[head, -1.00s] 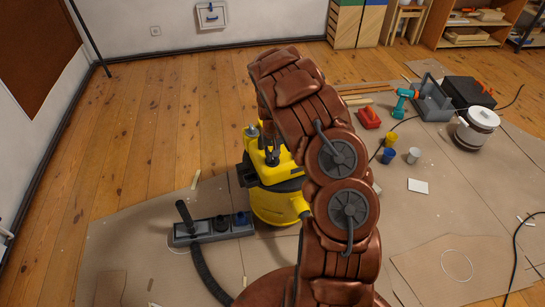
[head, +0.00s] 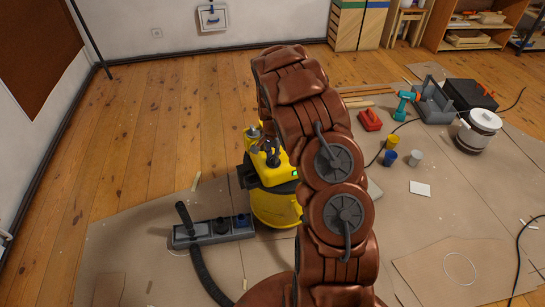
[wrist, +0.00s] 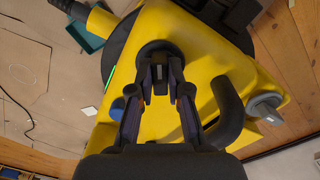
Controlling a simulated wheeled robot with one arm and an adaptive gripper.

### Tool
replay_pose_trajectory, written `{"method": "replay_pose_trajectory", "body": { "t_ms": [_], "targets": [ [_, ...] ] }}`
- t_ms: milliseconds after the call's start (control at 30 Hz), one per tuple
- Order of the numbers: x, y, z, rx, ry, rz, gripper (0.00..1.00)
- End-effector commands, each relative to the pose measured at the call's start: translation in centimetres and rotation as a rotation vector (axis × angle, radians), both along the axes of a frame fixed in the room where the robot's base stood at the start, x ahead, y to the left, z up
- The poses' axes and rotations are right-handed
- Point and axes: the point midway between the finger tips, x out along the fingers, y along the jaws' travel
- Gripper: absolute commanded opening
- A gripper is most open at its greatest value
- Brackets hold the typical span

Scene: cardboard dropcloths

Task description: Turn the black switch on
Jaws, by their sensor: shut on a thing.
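The yellow vacuum (head: 277,205) stands on the floor cover, partly hidden behind my arm. In the wrist view its yellow top (wrist: 205,75) fills much of the picture. The black switch (wrist: 160,50) is a round black knob there, with a pale mark between my fingertips. My gripper (wrist: 160,90) is shut on the switch, one finger on each side. A green strip (wrist: 111,73) glows beside it, and shows as a green spot in the head view. My fingers cover part of the knob.
A grey attachment tray (head: 213,231) and a black hose (head: 205,270) lie at the vacuum's left. Cups (head: 390,157), a red box (head: 370,120), a teal drill (head: 404,104) and a white-lidded pot (head: 477,132) stand to the right. Wooden floor at the left is clear.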

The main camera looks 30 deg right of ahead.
Motion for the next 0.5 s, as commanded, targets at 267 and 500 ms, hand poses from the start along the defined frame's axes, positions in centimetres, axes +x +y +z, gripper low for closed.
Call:
{"method": "replay_pose_trajectory", "body": {
  "t_ms": [267,500],
  "targets": [
    [0.07,-0.04,0.04,-0.002,-0.002,-0.051,0.0],
    [0.08,-0.05,0.05,-0.002,-0.002,-0.056,0.0]
  ]
}}
